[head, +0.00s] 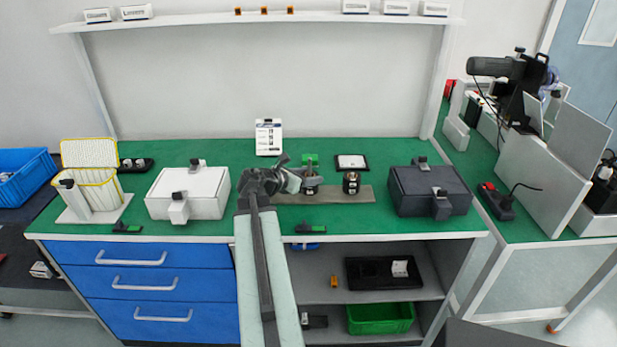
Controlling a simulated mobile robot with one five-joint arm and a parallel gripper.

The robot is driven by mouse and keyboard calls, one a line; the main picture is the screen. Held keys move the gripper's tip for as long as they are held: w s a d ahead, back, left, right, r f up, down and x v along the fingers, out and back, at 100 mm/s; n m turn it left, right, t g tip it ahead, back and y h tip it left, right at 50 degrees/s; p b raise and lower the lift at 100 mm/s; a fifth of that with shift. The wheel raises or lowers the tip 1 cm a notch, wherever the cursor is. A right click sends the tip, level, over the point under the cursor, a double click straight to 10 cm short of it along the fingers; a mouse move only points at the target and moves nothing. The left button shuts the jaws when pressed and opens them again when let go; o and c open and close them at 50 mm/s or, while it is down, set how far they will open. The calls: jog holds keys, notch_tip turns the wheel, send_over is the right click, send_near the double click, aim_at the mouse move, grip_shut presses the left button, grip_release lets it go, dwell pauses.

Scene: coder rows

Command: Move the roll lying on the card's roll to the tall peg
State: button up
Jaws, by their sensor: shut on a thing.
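A grey strip-shaped base (362,196) lies on the green bench top. A dark roll with light bands (351,184) stands on its right part. A second dark, banded roll (312,186) shows at the left part, right beside my gripper (303,180). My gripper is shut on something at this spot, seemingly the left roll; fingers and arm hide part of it. A thin peg seems to rise there, but its height is unclear. A white card (268,137) with printed marks stands upright behind; its small print is unreadable.
A white lidded box (188,192) stands left and a dark grey lidded box (430,190) right. A green object (312,160) and a small black-framed tray (351,162) lie behind the base.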

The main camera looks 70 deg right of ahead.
jog(key=shift+f, duration=0.25)
jog(key=o, duration=1.5)
jog(key=shift+c, duration=0.2)
